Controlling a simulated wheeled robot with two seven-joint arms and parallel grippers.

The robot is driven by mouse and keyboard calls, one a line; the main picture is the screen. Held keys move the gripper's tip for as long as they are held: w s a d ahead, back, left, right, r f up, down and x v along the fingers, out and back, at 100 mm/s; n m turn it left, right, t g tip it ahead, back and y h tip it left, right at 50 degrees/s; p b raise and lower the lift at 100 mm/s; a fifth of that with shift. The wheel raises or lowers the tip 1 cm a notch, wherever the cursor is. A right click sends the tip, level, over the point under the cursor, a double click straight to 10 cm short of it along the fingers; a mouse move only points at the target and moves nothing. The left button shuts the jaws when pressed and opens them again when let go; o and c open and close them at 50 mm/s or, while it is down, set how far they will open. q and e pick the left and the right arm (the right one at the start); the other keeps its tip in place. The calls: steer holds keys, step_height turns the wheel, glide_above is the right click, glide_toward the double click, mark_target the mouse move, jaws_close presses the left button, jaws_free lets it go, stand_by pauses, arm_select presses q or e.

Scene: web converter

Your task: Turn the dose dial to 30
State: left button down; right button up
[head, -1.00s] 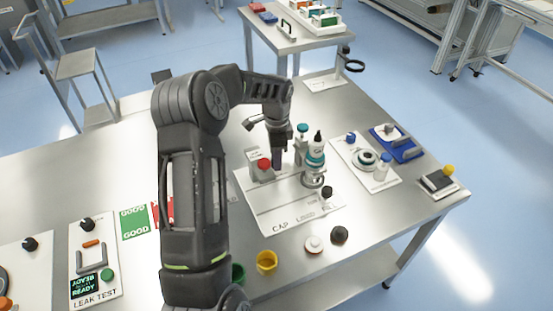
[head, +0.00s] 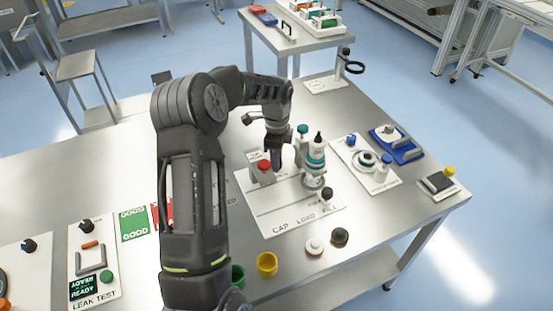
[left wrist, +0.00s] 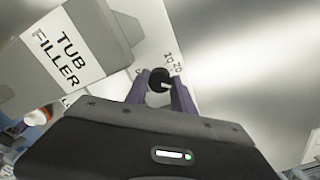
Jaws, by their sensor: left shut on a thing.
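The dose dial is a small black knob (left wrist: 160,80) with a white pointer mark, on a white plate (left wrist: 155,40). Numbers, 10 and 20 among them, are printed beside it. In the left wrist view the pointer mark lies toward the right side of the knob; its exact reading is hard to tell. My left gripper (left wrist: 160,90) has its purple fingers on either side of the knob, shut on it. In the head view my left gripper (head: 275,162) points down behind the red button, and the dial is hidden. My right gripper is not in view.
The grey tub filler housing (left wrist: 75,50) stands close to the left of the dial in the wrist view. In the head view a red button (head: 264,166) and a teal-and-white bottle (head: 316,155) flank the gripper. Yellow (head: 267,264) and green cups stand in front.

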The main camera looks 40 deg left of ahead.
arm_select(q)
steer(key=c, duration=1.1)
jaws_free()
steer(key=shift+o, duration=0.2)
steer(key=shift+r+b, duration=0.55)
steer(key=shift+r, duration=3.35)
steer(key=shift+r, duration=0.1)
